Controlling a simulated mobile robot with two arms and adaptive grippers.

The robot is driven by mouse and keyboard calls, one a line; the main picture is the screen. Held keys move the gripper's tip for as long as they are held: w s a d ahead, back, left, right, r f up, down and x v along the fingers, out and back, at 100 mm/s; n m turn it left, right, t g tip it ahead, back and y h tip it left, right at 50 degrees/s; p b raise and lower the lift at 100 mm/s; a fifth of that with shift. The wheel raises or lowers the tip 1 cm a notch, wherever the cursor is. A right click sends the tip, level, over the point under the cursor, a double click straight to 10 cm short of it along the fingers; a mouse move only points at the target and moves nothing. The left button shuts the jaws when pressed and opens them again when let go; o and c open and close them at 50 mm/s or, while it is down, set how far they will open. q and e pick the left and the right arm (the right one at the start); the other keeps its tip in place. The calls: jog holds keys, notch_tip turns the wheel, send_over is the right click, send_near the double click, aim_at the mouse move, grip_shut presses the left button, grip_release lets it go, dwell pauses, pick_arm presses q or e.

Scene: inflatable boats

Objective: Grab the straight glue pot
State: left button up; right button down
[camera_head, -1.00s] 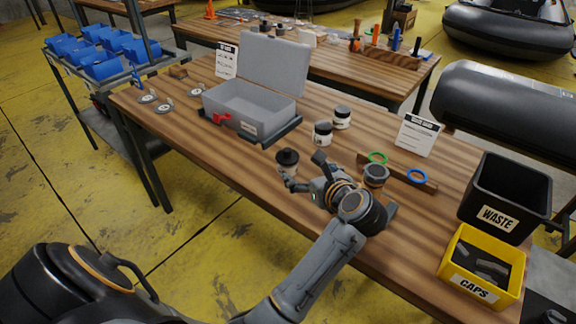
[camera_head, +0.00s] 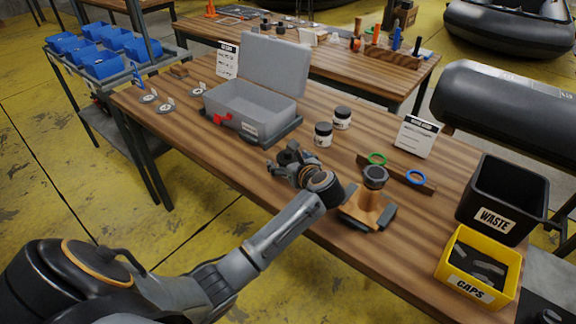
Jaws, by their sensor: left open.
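A pot with a black lid (camera_head: 289,156) stands near the front edge of the wooden table, mostly hidden by my left gripper (camera_head: 279,167). My left gripper is open, with its fingers around or just beside this pot; I cannot tell whether they touch it. Two white jars with black lids, one nearer (camera_head: 323,134) and one farther (camera_head: 342,118), stand upright behind it. A brown pot with a dark hexagonal cap (camera_head: 374,177) stands to the right of my gripper on a dark-edged stand. My right gripper is not in view.
A grey open case (camera_head: 248,124) stands behind left. A black waste bin (camera_head: 517,172) and a yellow caps bin (camera_head: 452,278) stand at the right end.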

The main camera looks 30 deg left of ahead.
pick_arm(q)
jog(key=shift+c, duration=0.2)
jog(key=c, duration=1.3)
jog(key=shift+r, duration=0.1)
jog(key=shift+c, duration=0.2)
